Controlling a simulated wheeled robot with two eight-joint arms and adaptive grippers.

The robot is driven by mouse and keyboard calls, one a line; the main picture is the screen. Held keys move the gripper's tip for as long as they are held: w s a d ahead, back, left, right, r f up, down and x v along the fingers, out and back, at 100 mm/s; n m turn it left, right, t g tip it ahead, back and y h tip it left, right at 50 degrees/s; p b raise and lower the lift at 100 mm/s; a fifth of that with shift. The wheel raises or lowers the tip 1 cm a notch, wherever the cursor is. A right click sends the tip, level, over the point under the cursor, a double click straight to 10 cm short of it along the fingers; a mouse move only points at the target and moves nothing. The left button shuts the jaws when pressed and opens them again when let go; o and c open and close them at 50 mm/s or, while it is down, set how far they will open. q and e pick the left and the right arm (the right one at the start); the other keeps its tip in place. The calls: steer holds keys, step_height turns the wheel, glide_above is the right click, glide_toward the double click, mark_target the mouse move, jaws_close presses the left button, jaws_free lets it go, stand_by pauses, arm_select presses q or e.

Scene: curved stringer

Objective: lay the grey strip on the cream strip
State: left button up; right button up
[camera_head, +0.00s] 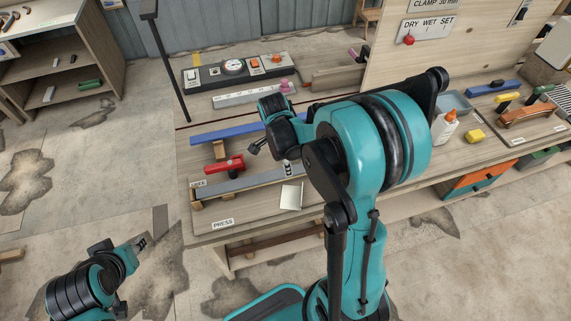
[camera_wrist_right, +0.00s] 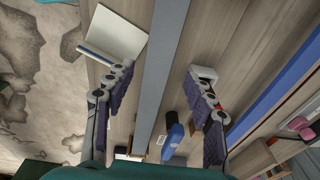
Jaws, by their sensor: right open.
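The grey strip (camera_head: 237,184) lies near the front of the bench, raised at its left end on a small wooden block (camera_head: 197,205). In the right wrist view the grey strip (camera_wrist_right: 163,50) runs between the two fingers. My right gripper (camera_wrist_right: 162,78) is open, with one finger on each side of the strip and a gap on both sides. A cream strip cannot be picked out with certainty; my right arm hides part of the bench. My left gripper (camera_head: 138,244) is away from the bench at the lower left, and its finger gap is too small to judge.
A blue strip (camera_head: 222,133) lies behind the grey one. A red-handled clamp (camera_head: 225,165) stands between them. A pale plate (camera_head: 291,196) lies in front, beside my right gripper. A control panel (camera_head: 235,70) and a pale slotted bar (camera_head: 243,96) are farther back.

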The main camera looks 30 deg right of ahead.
mark_target(282, 174)
step_height(282, 174, up, 9)
steer(key=a+p, duration=0.1)
steer(key=p, duration=0.1)
steer(key=s+a+r+n+t, duration=0.3)
steer(key=s+a+n, duration=0.1)
steer(key=n, duration=0.6)
steer(key=s+a+r+n+t+y, duration=0.1)
steer(key=s+a+r+n+t, duration=0.2)
steer(key=s+n, duration=0.4)
steer(key=a+n+t, duration=0.1)
steer(key=a+n, duration=0.1)
steer(key=n, duration=0.1)
steer(key=shift+a+n, duration=0.15)
steer(key=shift+n, duration=0.25)
step_height(282, 174, down, 7)
steer(key=b, duration=0.7)
